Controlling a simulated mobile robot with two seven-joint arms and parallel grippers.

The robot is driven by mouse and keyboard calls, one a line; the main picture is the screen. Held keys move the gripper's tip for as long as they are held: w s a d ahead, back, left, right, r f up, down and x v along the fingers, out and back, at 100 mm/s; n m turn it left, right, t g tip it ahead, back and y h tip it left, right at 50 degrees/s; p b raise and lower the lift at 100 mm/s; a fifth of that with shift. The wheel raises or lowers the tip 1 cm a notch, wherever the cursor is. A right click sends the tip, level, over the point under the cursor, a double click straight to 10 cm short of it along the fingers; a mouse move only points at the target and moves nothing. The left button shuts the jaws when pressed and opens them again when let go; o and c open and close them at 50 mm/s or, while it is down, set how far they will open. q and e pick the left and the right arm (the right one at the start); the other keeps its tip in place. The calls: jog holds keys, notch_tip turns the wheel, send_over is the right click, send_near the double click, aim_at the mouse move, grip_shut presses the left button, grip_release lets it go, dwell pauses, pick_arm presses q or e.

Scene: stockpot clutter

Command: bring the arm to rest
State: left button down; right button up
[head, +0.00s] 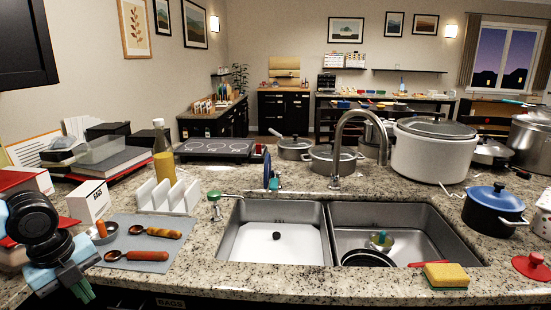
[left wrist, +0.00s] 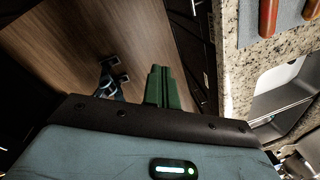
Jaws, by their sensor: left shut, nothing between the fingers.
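My left arm (head: 35,222) comes in at the left edge of the head view, bent downward over the counter's front left corner. My left gripper (head: 83,291) points down in front of the counter edge, with its green fingertips together and nothing between them. In the left wrist view the green fingers (left wrist: 163,88) are shut and empty above the brown wooden floor (left wrist: 70,60), beside the counter's edge. My right gripper shows in neither view.
The granite counter (head: 200,270) lies close to my left arm. A double sink (head: 275,245) fills the middle. Open floor shows below the gripper.

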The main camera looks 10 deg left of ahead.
pick_arm(q)
jog(key=s+a+f+n+t, duration=0.1)
jog(key=s+a+f+n, duration=0.2)
jog(key=f, duration=0.4)
jog(key=s+a+f+n+t, duration=0.1)
jog(key=s+a+f+n, duration=0.15)
jog(key=f, duration=0.45)
jog(key=s+d+f+n, duration=0.3)
jog(key=s+f+n, duration=0.4)
jog(key=f, duration=0.4)
jog(key=s+d+f+n+t+p, duration=0.1)
jog(key=s+d+f+n, duration=0.1)
jog(key=s+d+f, duration=0.3)
jog(key=s+d+f+n+t+h, duration=0.1)
jog(key=s+d+n, duration=0.1)
jog(key=d, duration=0.4)
jog(key=s+d+f+n+t+p, duration=0.1)
jog(key=s+d+f+n, duration=0.1)
jog(key=s+d+f, duration=0.3)
jog(key=d+r+n+t, duration=0.2)
jog(key=d+r+n, duration=0.1)
jog(key=d, duration=0.8)
jog(key=shift+w+r, duration=0.15)
jog(key=shift+w, duration=0.05)
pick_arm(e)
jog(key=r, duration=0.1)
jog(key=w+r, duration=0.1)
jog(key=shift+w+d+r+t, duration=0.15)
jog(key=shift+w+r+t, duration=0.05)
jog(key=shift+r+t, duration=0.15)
